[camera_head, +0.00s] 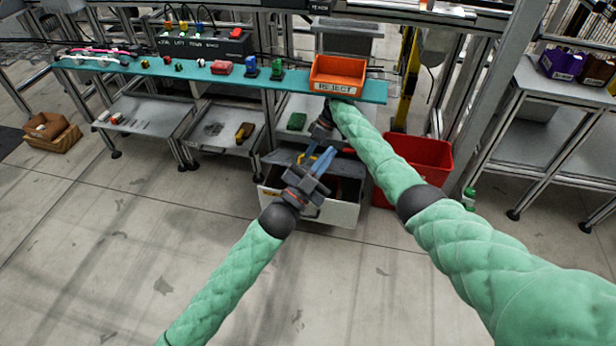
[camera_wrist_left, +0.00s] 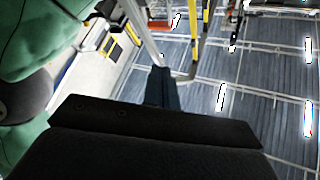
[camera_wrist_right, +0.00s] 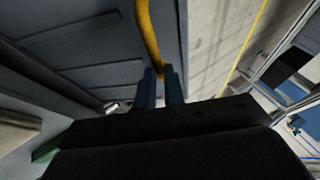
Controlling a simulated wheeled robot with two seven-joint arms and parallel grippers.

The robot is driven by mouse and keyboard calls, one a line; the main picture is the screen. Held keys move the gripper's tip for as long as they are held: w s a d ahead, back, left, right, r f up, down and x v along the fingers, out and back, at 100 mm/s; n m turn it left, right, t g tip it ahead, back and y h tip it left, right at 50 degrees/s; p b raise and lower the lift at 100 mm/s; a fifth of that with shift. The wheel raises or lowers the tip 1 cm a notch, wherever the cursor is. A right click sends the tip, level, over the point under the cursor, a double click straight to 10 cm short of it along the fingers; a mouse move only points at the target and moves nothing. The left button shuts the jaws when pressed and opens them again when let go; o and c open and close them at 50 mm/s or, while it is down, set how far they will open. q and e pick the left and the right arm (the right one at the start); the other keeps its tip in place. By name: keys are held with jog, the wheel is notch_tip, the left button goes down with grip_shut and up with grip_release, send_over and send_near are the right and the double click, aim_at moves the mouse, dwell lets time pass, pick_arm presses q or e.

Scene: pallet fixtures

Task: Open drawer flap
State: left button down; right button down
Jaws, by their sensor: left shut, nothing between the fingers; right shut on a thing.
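The white drawer (camera_head: 342,213) stands low under the teal-topped bench, with a dark interior visible. A grey flap (camera_head: 278,158) lies at its top; a grey panel, apparently this flap, fills the left of the right wrist view (camera_wrist_right: 85,50). A yellow handle (camera_wrist_right: 147,30) runs between my right gripper's fingers (camera_wrist_right: 162,88), which are shut on it. In the head view the right arm reaches down over the drawer, and its fingertips are mostly hidden. My left gripper (camera_head: 322,160) is over the drawer, close to the right one. Its blue fingers are shut and empty, as the left wrist view shows (camera_wrist_left: 160,88).
An orange REJECT bin (camera_head: 338,75) sits on the teal bench top (camera_head: 140,68) above the drawer. A red bin (camera_head: 425,155) stands right of the drawer. Low grey carts (camera_head: 150,118) stand to the left. The floor in front is clear.

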pick_arm(q)
jog(key=w+d+f+m+g+y, duration=0.1)
jog(key=w+f+m+y, duration=0.2)
jog(key=f+m, duration=0.35)
jog(key=w+d+f+m+g+y, duration=0.1)
jog(key=w+f+m+g+y, duration=0.15)
jog(key=f, duration=0.75)
jog(key=w+a+f+m+y, duration=0.4)
jog(key=a+f+m+y, duration=0.45)
jog(key=f+m, duration=0.5)
jog(key=w+d, duration=0.3)
jog(key=w, duration=0.7)
jog(key=shift+w+r+m+t+h, duration=0.3)
jog(key=shift+w+m+t, duration=0.05)
jog(key=shift+t, duration=0.1)
